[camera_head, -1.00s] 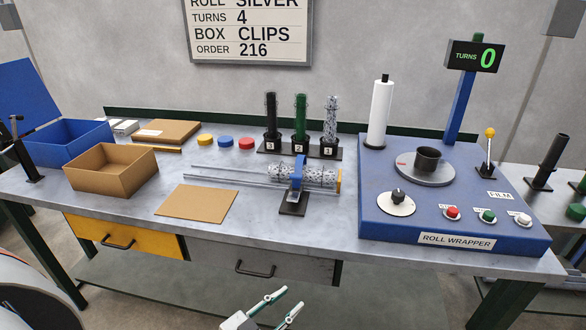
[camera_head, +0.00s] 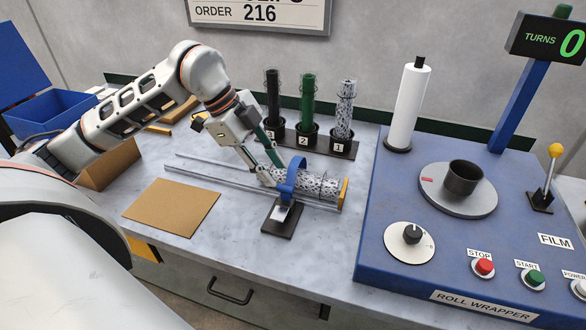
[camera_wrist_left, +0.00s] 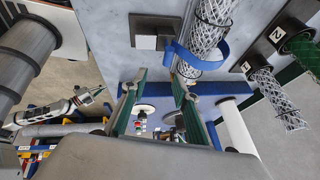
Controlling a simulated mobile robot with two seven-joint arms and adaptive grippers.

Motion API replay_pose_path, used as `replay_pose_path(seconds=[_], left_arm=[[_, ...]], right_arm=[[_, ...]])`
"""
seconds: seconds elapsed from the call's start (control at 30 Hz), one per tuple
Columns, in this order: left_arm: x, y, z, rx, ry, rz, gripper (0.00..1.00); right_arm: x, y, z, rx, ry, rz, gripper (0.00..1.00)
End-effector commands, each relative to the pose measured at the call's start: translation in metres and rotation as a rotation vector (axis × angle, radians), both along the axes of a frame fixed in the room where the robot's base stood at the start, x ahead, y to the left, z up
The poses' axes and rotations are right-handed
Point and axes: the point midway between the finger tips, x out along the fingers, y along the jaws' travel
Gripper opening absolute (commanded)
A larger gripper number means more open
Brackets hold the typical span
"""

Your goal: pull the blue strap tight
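The blue strap (camera_head: 289,174) is looped over the silver mesh roll (camera_head: 320,186) lying on the rail cradle, above a small dark stand with a pale plate (camera_head: 281,217). In the left wrist view the strap (camera_wrist_left: 207,64) curves around the roll, with an end near the right finger. My left gripper (camera_head: 274,174) is open just left of the strap, its fingers pointing down at the roll. In the left wrist view a gap shows between its fingers (camera_wrist_left: 156,82), with nothing clearly held. What seems my right gripper (camera_wrist_left: 92,96) is small at the left there.
The blue roll wrapper (camera_head: 380,230) fills the right side. Upright mesh rolls stand in a dark rack (camera_head: 335,147) behind the cradle. A flat cardboard sheet (camera_head: 172,210) lies front left; a cardboard box (camera_head: 108,164) is partly behind my arm.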

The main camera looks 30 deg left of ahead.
Motion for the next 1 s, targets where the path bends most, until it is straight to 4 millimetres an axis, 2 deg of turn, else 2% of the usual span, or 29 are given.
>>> replay_pose_path(seconds=[0.07,0.17,0.6,0.77,1.0], left_arm=[[0.001,0.014,0.005,0.036,0.007,0.057,0.3],[0.003,0.018,0.002,0.049,0.013,0.083,0.3],[0.019,-0.003,-0.053,0.047,0.014,0.082,0.3],[0.022,-0.006,-0.062,0.048,0.011,0.081,0.3],[0.022,-0.007,-0.064,0.048,0.011,0.081,0.3]], right_arm=[[0.0,0.0,0.0,0.0,0.001,0.001,0.0],[-0.001,0.0,0.0,0.0,0.001,0.001,0.0],[-0.003,0.001,0.005,0.0,0.006,0.002,0.0],[-0.002,0.001,0.006,0.001,0.004,0.002,0.0],[0.0,0.001,0.008,0.001,-0.001,0.001,0.0]])
